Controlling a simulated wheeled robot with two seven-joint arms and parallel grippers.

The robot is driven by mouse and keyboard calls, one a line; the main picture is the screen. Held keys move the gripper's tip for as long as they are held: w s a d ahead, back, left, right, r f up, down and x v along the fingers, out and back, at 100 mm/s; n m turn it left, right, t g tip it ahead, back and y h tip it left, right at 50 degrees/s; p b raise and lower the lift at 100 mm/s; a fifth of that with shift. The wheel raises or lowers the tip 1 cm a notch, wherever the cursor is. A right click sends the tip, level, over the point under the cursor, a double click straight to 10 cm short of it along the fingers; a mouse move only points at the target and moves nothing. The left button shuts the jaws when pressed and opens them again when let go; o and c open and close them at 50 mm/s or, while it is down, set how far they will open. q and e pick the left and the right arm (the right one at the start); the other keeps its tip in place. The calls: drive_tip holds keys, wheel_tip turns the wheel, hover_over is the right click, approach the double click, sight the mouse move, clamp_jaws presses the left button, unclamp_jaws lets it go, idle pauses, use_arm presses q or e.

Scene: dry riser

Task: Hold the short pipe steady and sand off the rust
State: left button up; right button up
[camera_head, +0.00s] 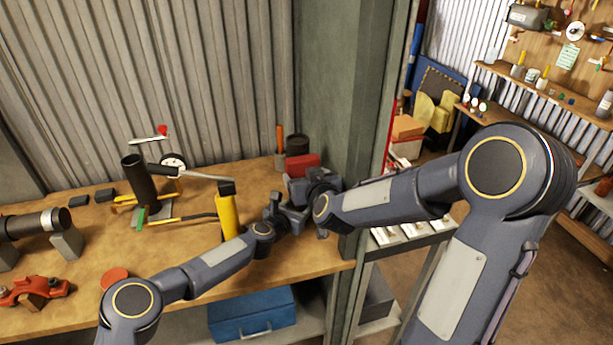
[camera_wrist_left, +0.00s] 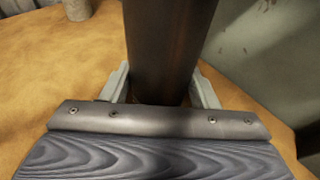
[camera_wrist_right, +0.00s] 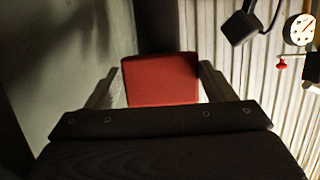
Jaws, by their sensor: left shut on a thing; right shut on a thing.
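My left gripper (camera_head: 285,210) is shut on a dark brown pipe (camera_wrist_left: 168,45) near the right end of the bench. In the left wrist view its fingers sit on both sides of the pipe, and the far end is out of frame. My right gripper (camera_head: 318,188) is close beside and slightly above the left one. It is shut on a red block (camera_wrist_right: 160,80), which also shows in the head view (camera_head: 302,162). The grippers hide much of the work area, so I cannot tell whether block and pipe touch.
A green-grey column (camera_head: 340,100) stands close to the right gripper. A yellow tube (camera_head: 228,218), a black upright pipe (camera_head: 138,180) and a gauge (camera_head: 172,160) stand left on the wooden bench (camera_head: 240,190). A red clamp (camera_head: 35,290) lies far left. A blue toolbox (camera_head: 250,312) is below.

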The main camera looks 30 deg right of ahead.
drive_tip(key=shift+w+f, duration=0.1)
drive_tip(key=shift+f, duration=0.15)
drive_tip(key=shift+r, duration=0.65)
wheel_tip(320, 180, down, 3)
drive_tip(key=shift+r, duration=0.2)
idle(0.6)
drive_tip(key=s+a+f, duration=0.1)
drive_tip(key=s+f, duration=0.2)
drive_tip(key=s, duration=0.2)
idle(0.5)
drive_tip(key=shift+a, duration=0.1)
